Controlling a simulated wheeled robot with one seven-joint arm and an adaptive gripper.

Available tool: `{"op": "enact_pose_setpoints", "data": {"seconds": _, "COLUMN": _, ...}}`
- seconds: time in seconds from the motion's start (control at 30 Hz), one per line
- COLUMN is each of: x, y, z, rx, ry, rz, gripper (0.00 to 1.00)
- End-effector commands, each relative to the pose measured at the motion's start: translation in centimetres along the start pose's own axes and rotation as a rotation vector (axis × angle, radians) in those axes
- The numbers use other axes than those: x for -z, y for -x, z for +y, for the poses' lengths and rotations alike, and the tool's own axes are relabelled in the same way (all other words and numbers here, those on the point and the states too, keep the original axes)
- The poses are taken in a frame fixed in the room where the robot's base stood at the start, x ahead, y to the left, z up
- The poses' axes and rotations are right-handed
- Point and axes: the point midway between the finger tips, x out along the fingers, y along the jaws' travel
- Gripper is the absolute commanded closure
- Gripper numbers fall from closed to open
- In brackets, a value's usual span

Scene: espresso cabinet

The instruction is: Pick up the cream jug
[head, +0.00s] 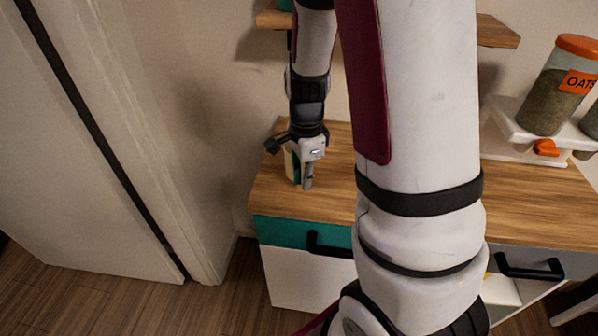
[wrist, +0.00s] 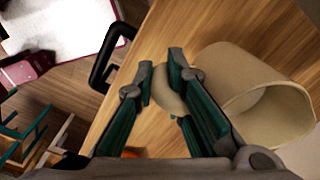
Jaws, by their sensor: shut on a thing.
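The cream jug (wrist: 235,75) is a plain cream-coloured vessel with a wide open mouth. It shows at the right of the wrist view, with its mouth toward the lower right. My gripper (wrist: 161,84) is shut on a part at the jug's left side, which looks like its handle; the fingers partly hide it. In the head view my gripper (head: 300,172) is low over the left end of the wooden cabinet top. Only a pale sliver of the jug (head: 289,165) shows there behind the fingers. I cannot tell whether the jug touches the wood.
A scale-like white stand (head: 510,150) with a jar of oats (head: 556,90) is at the right. A wooden shelf (head: 497,32) is above. A white door (head: 90,150) is at the left. Black handles (head: 328,246) stick out in front.

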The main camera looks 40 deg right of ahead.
Motion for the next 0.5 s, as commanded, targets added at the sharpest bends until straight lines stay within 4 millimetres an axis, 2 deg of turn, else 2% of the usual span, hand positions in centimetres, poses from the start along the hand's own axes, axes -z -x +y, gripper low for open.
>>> {"op": "enact_pose_setpoints", "data": {"seconds": 0.5, "x": 1.0, "y": 0.7, "z": 6.6, "rx": 0.001, "ry": -0.001, "rz": 0.0, "gripper": 1.0}}
